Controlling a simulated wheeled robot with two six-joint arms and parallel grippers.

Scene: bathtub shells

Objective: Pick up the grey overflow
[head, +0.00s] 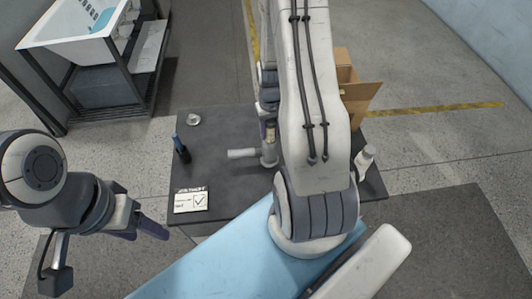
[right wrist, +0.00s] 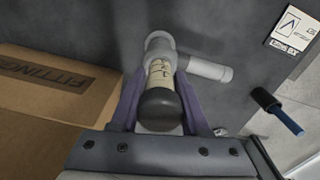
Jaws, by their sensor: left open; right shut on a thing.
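The grey overflow (head: 243,154) is a pipe piece with a side branch, over the dark table top. In the right wrist view the grey overflow (right wrist: 205,68) shows a cream labelled section and a black rounded end towards me. My right gripper (right wrist: 161,98) is shut on this labelled section, with a purple finger on either side. I cannot tell whether the overflow touches the table. In the head view my right arm hides most of that gripper. My left gripper (head: 140,226) is open and empty, left of the table's front edge.
On the dark table (head: 225,125) are a blue-handled black brush (head: 181,150), a small round metal part (head: 193,119), a check-marked card (head: 191,200) and a white bottle (head: 364,160). A cardboard box (head: 360,93) is behind right. A bathtub (head: 65,28) stands far left.

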